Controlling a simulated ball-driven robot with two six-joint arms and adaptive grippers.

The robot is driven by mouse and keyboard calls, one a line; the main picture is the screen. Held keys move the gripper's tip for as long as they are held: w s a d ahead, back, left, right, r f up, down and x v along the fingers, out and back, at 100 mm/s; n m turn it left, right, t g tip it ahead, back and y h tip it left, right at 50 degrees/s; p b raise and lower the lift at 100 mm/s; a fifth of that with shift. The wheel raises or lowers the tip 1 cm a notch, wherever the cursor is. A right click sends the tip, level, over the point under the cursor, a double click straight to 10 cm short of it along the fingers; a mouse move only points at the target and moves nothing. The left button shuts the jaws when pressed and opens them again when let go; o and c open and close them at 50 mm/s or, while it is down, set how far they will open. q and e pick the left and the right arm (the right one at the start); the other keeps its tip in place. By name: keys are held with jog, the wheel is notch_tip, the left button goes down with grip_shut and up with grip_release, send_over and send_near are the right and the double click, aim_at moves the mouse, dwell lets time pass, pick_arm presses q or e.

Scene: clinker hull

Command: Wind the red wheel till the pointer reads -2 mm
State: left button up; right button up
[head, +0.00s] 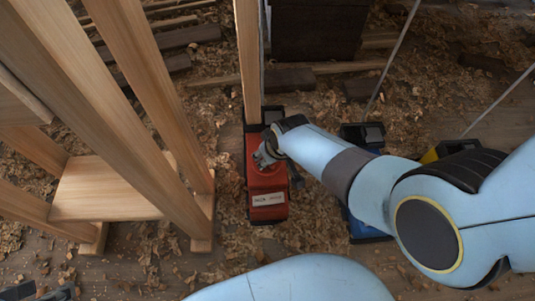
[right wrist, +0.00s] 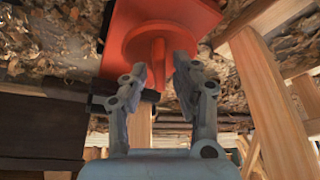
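A red jack-like unit (head: 266,185) with a white label stands on the shavings-strewn floor at the foot of a wooden post. In the right wrist view its round red wheel (right wrist: 158,42) shows, with a raised red bar (right wrist: 159,60) across it. My right gripper (right wrist: 161,72) is open, with one finger on each side of the bar and small gaps visible. In the head view the right gripper (head: 266,154) covers part of the unit's top. Grey parts, seemingly my left gripper (head: 40,291), are cut off at the bottom left corner. I cannot make out the pointer or its scale.
A wooden post (head: 248,60) rises from behind the red unit. Timber framing (head: 105,188) stands to the left. A blue unit (head: 366,232) and a yellow one (head: 430,156) stand to the right, partly behind my right arm. Thin rods slant at the upper right.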

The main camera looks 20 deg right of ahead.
jog(key=shift+o, duration=0.2)
jog(key=shift+r, duration=0.1)
jog(key=v, duration=0.5)
jog(key=shift+s, duration=0.25)
jog(key=s+d, duration=0.3)
jog(key=s, duration=0.8)
jog(key=shift+s, duration=0.1)
